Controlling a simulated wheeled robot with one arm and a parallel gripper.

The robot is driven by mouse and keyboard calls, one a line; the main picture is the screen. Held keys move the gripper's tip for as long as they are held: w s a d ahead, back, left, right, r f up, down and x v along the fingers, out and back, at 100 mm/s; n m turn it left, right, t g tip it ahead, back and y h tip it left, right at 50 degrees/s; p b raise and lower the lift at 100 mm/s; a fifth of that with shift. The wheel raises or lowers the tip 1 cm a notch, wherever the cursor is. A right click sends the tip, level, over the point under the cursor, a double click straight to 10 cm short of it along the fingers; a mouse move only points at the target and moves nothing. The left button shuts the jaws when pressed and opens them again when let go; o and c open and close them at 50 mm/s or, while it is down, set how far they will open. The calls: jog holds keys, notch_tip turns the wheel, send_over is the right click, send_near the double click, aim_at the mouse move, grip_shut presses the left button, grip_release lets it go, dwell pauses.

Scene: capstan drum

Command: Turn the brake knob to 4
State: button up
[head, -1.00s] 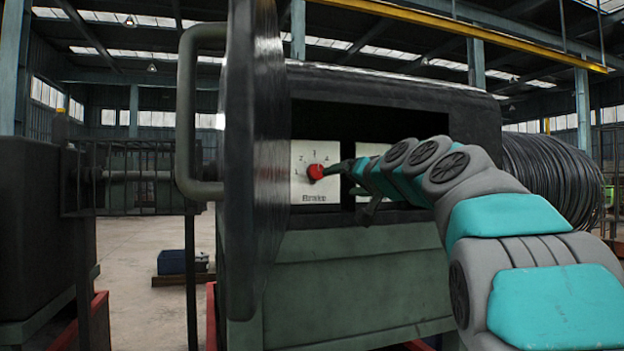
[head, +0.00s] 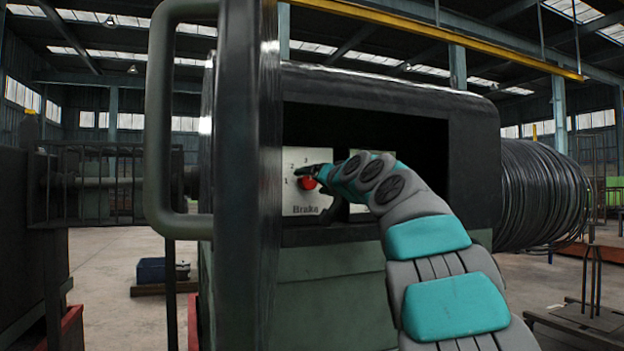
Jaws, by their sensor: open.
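The red brake knob (head: 308,183) sits on a white plate (head: 300,208) marked "Brake", inside the dark recess of the machine. The numerals 1, 2 and 3 show around the knob; the place of the 4 is hidden behind my gripper. My gripper (head: 312,175) is at the knob, in front of its upper part, with its fingers small and dark against the plate. It is open. I cannot tell whether a finger touches the knob, and the knob's pointer is hidden.
A second white plate (head: 372,160) is mostly covered by my arm. The large drum flange (head: 245,150) and a bent handle (head: 157,120) stand close on the left. A wire coil (head: 545,195) is at the right.

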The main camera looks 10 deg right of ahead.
jog(key=shift+w+a, duration=0.1)
jog(key=shift+w, duration=0.45)
jog(key=shift+c, duration=0.3)
grip_shut()
jog(key=shift+a, duration=0.1)
